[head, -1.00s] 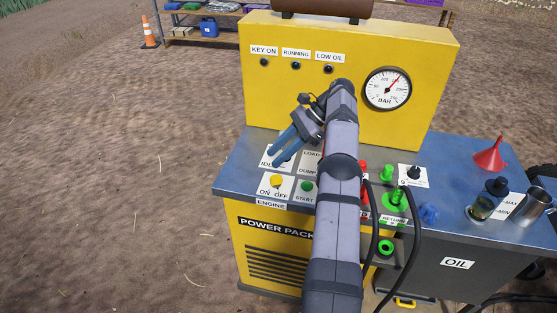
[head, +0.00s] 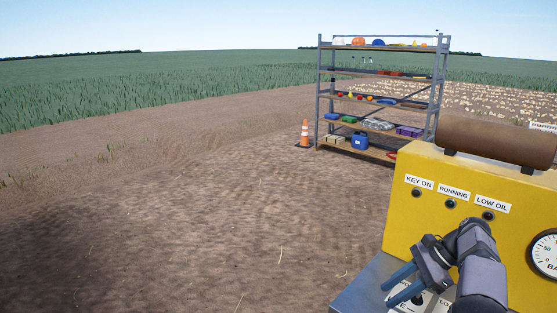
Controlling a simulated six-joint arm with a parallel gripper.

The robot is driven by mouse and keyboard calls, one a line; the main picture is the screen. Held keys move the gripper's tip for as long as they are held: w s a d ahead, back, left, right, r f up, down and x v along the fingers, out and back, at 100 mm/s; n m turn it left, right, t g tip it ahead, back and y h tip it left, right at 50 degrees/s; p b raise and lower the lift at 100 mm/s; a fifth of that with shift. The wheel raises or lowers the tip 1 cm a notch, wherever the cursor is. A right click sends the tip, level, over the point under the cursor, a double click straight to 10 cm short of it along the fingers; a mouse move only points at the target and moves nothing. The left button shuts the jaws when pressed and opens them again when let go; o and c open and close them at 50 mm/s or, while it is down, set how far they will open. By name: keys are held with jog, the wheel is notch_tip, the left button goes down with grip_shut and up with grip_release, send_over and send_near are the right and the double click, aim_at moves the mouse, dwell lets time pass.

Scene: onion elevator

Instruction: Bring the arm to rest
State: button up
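My gripper (head: 388,295) is at the lower right of the head view, at the end of my dark grey arm. Its two blue fingers point down and to the left, with a gap between them and nothing held. It is over the near left part of the blue-grey worktop (head: 362,292), in front of the yellow power pack panel (head: 425,235). A white label and a dark knob show partly below the fingers. Most of the worktop's controls are out of the picture.
The panel carries KEY ON, RUNNING and LOW OIL lamps and a pressure gauge (head: 546,255), cut off at the right edge. A brown cylinder (head: 500,142) lies on top. A loaded shelf rack (head: 385,88) and a traffic cone (head: 305,134) stand behind. Bare soil at left is clear.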

jog(key=s+a+n+g+h, duration=0.2)
jog(key=s+a+n+h, duration=0.2)
jog(key=s+a+n, duration=0.55)
jog(key=s+a+f+n+h, duration=0.1)
jog(key=s+a+f+n, duration=0.1)
jog(key=s, duration=0.7)
jog(key=s+a+f+n+h+p, duration=0.1)
jog(key=s+a+n, duration=0.4)
jog(key=s, duration=0.5)
notch_tip(320, 180, down, 2)
jog(key=shift+a+f+n+t+h, duration=0.2)
jog(key=shift+n+t+h, duration=0.1)
jog(key=shift+n+h, duration=0.55)
